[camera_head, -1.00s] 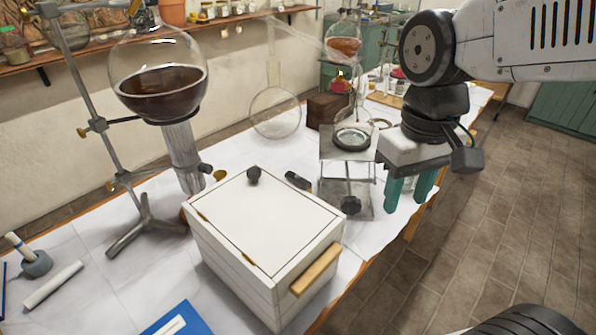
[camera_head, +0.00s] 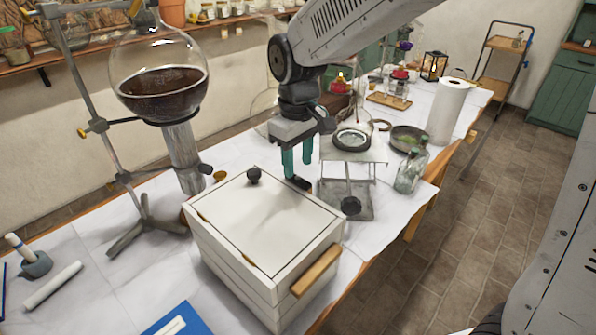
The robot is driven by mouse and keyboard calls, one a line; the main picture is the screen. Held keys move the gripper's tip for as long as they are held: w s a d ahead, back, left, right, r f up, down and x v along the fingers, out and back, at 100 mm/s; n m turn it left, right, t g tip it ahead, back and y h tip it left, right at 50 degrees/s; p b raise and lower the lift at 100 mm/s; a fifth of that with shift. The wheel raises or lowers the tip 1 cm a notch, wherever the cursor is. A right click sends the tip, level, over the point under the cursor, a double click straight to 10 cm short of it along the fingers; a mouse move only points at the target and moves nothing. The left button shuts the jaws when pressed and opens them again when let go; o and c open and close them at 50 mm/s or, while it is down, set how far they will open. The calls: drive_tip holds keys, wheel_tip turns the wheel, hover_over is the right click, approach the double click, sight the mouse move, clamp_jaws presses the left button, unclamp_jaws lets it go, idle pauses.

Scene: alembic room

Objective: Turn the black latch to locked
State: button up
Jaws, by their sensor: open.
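A white wooden box (camera_head: 258,222) with a flat lid stands on the table. A short dark bar (camera_head: 299,183), which looks like the black latch, shows at the box's back right edge; my gripper partly covers it, and I cannot tell its locked or unlocked position. A round black knob (camera_head: 254,175) is on the lid near the back corner. My gripper (camera_head: 298,168) points down with two teal fingers apart and empty. In the picture, its fingertips are right at the dark bar; I cannot tell whether they touch it.
A metal lab jack (camera_head: 345,195) stands close right of the gripper. A stand with a large round flask (camera_head: 158,85) of dark liquid is left of the box. A glass bottle (camera_head: 410,172) and paper roll (camera_head: 447,112) stand further right. The box has a wooden handle (camera_head: 316,270) in front.

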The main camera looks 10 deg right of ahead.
sight(298, 178)
drive_tip(key=shift+f, duration=1.75)
drive_tip(key=shift+c, duration=0.3)
clamp_jaws()
